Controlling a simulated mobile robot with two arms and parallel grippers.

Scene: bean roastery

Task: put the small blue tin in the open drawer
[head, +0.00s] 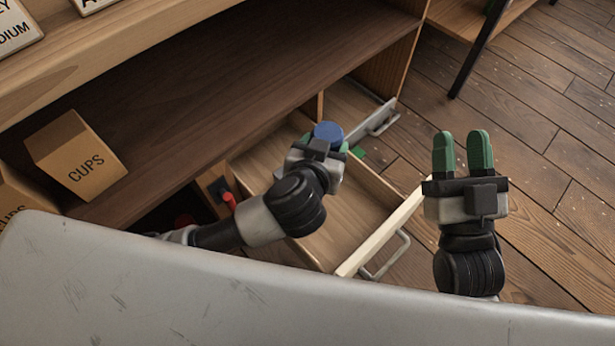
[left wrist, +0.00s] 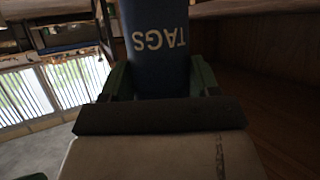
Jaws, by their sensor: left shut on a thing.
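The small blue tin (head: 328,132) is held in my left gripper (head: 325,145), which is shut on it. In the left wrist view the tin (left wrist: 153,45) shows the word TAGS upside down, between the green fingers. In the head view the tin is above the far part of the open drawer (head: 375,238), apart from its visible floor. The visible part of the drawer floor is bare wood; my left arm hides some of it. My right gripper (head: 463,142) is open and empty, over the floor to the right of the drawer.
A wooden shelf (head: 190,120) holds a cardboard box marked CUPS (head: 85,160). Another drawer front with a handle (head: 372,122) is beyond the open drawer. A red thing (head: 229,201) shows left of the drawer. The plank floor (head: 540,130) at right is clear.

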